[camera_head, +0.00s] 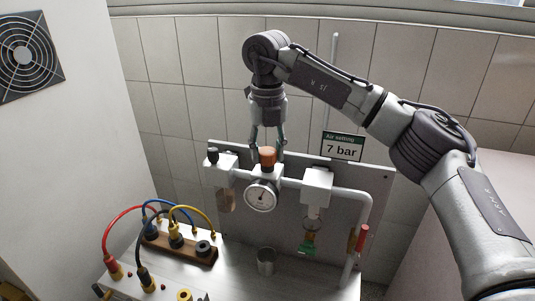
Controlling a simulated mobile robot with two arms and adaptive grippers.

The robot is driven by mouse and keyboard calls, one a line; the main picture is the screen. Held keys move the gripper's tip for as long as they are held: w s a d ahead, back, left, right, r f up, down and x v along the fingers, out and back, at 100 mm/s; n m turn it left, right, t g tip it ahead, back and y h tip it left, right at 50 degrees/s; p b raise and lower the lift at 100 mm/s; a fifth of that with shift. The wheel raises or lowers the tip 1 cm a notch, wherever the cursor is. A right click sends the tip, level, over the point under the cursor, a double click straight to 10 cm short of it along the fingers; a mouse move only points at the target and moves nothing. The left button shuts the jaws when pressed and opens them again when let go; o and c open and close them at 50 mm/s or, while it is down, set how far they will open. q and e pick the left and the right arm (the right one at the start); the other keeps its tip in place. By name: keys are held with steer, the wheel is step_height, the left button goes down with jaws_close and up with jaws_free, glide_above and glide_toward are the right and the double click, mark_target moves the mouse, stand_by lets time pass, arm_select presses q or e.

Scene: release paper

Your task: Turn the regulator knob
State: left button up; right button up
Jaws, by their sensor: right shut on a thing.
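The regulator knob (267,155) is an orange-brown cap on top of the white regulator body in the middle of the panel. A round pressure gauge (262,196) with a white dial sits just below it; its reading is too small to tell. My right gripper (268,150) comes down from above with a finger on each side of the knob and is shut on it. A green sign (342,146) behind on the right reads "Air setting 7 bar". My left gripper is not in view.
White pipes and a filter unit (317,183) flank the regulator. A red-handled valve (362,238) is on the right. A metal cup (266,261) stands below. A wall stands at left.

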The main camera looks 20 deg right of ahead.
mark_target(268, 150)
steer(key=shift+m+b, duration=0.6)
steer(key=shift+m, duration=1.6)
steer(key=o, duration=1.1)
steer(key=shift+o, duration=0.2)
step_height(268, 150, up, 12)
